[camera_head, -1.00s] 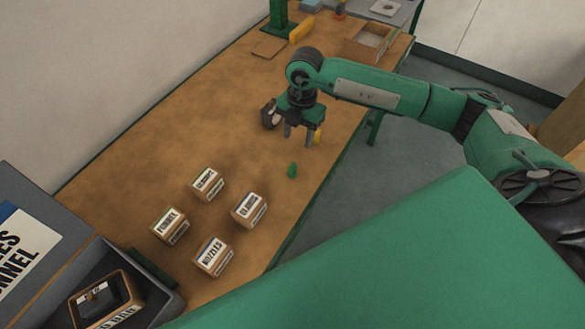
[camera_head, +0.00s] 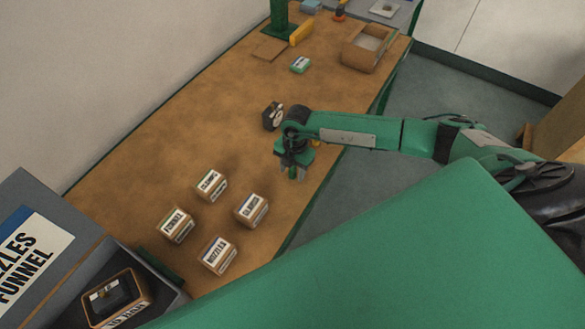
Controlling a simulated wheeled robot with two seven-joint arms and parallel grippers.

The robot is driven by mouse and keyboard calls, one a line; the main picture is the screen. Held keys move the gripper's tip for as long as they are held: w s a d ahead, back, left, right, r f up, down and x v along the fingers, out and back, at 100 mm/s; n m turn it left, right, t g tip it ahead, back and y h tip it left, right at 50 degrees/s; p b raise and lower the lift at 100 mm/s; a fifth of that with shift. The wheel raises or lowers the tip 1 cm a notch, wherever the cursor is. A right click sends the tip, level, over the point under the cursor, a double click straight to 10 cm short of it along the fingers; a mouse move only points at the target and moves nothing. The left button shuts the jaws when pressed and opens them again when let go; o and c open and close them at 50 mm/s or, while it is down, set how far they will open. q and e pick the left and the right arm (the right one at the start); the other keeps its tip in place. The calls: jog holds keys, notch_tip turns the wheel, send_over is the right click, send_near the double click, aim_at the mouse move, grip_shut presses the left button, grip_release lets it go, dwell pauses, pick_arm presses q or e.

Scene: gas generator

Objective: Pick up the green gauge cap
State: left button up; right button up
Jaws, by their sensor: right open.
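The small green gauge cap (camera_head: 294,173) is on the wooden table, near its right edge. My right gripper (camera_head: 293,174) is right over it, pointing down and open. Its fingers show to the left and right of the cap and partly hide it. I cannot tell whether they touch it. My left gripper is not in view.
Several small labelled boxes (camera_head: 217,255) stand nearer on the table. A dark round gauge-like object (camera_head: 273,116) is just beyond the gripper. A green and white box (camera_head: 300,64) and an open wooden box (camera_head: 366,48) are farther back. A grey case (camera_head: 60,235) is at lower left.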

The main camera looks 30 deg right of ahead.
jog(key=c, duration=1)
